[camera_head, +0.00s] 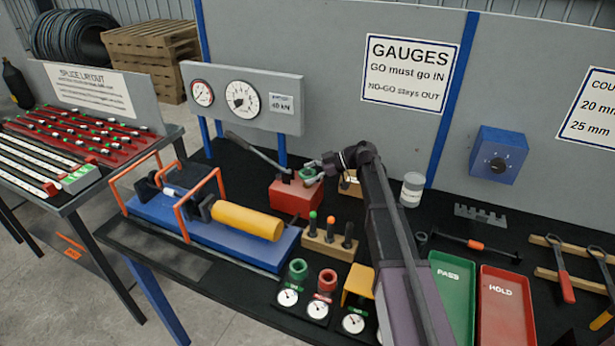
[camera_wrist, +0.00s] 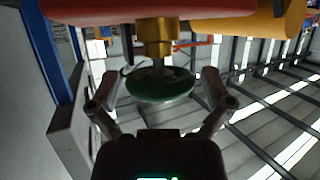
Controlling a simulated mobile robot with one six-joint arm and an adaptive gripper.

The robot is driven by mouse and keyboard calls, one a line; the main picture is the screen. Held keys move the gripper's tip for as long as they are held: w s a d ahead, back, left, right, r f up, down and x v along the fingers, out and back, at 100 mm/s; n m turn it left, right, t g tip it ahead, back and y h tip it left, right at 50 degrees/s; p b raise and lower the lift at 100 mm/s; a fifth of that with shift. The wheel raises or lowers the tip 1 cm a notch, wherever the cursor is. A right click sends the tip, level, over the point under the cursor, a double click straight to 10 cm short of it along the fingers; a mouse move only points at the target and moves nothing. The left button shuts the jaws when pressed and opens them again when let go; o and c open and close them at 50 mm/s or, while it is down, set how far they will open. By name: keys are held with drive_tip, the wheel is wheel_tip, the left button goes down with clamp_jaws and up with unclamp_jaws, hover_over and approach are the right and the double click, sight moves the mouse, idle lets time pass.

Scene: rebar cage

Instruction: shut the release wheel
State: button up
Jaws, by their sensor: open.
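The release wheel (camera_wrist: 160,88) is a dark green disc on a brass stem (camera_wrist: 158,38) in the wrist view. The stem runs to the red pump body (camera_head: 297,196), which stands on the black bench top. In the head view the green wheel (camera_head: 307,174) shows small at the pump's upper right, partly covered by my gripper. My gripper (camera_wrist: 165,97) is open, with one finger on each side of the wheel. Gaps show between the fingers and the rim in the wrist view, so I see no firm hold. A dark lever (camera_head: 255,150) rises to the left from the pump.
A blue press with a yellow cylinder (camera_head: 247,221) and orange guards lies left of the pump. A wooden block with several plug gauges (camera_head: 329,240) stands in front. A grey can (camera_head: 411,190) stands to the right. The gauge panel (camera_head: 243,97) is behind.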

drive_tip(key=c, duration=0.9)
drive_tip(key=shift+c, duration=0.2)
drive_tip(key=shift+s, duration=0.1)
drive_tip(key=shift+s+m+t, duration=0.1)
drive_tip(key=shift+m+t, duration=0.7)
drive_tip(key=shift+t, duration=0.1)
drive_tip(key=shift+m+t, duration=0.7)
drive_tip(key=shift+t, duration=0.1)
